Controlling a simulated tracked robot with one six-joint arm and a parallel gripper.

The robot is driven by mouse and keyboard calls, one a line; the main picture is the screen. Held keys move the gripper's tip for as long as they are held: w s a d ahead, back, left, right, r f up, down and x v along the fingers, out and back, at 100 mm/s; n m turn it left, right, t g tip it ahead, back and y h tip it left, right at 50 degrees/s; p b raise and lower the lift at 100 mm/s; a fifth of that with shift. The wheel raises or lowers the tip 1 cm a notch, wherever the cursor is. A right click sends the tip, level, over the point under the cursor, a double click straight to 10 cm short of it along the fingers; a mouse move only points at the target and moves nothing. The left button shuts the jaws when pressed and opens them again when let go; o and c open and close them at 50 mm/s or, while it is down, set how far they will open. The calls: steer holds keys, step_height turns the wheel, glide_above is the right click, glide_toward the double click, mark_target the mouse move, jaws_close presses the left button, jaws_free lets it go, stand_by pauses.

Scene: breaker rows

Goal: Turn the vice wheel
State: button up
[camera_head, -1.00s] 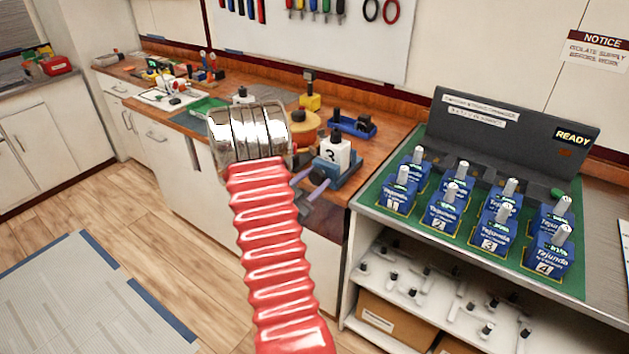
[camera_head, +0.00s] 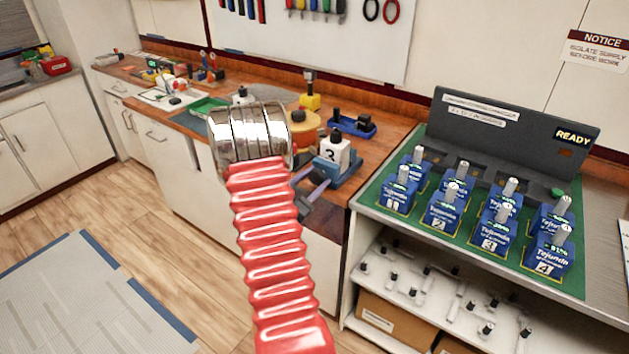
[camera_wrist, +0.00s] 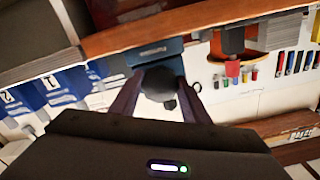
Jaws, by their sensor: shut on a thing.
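The blue vice (camera_head: 347,172) stands at the bench's front edge, with a white block (camera_head: 335,152) marked 3 and topped by a black knob above it. The vice wheel (camera_wrist: 159,82) is a dark round knob on the vice's front, and the blue vice body (camera_wrist: 156,50) shows behind it in the wrist view. My gripper (camera_head: 316,180) is at the front of the vice, partly hidden by my red arm. In the wrist view my gripper (camera_wrist: 160,88) has one finger on each side of the wheel and is shut on it.
To the right, a green board (camera_head: 412,215) carries several blue breakers under a panel reading READY (camera_head: 573,137). Open floor (camera_head: 150,265) lies at the left.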

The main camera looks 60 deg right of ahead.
stand_by(0.3)
steer(key=o, duration=1)
steer(key=a, duration=0.4)
steer(key=w+a, duration=0.1)
steer(key=a, duration=0.4)
steer(key=w+a, duration=0.1)
steer(key=a, duration=0.3)
steer(key=shift+w+a, duration=0.1)
steer(key=shift+a, duration=0.25)
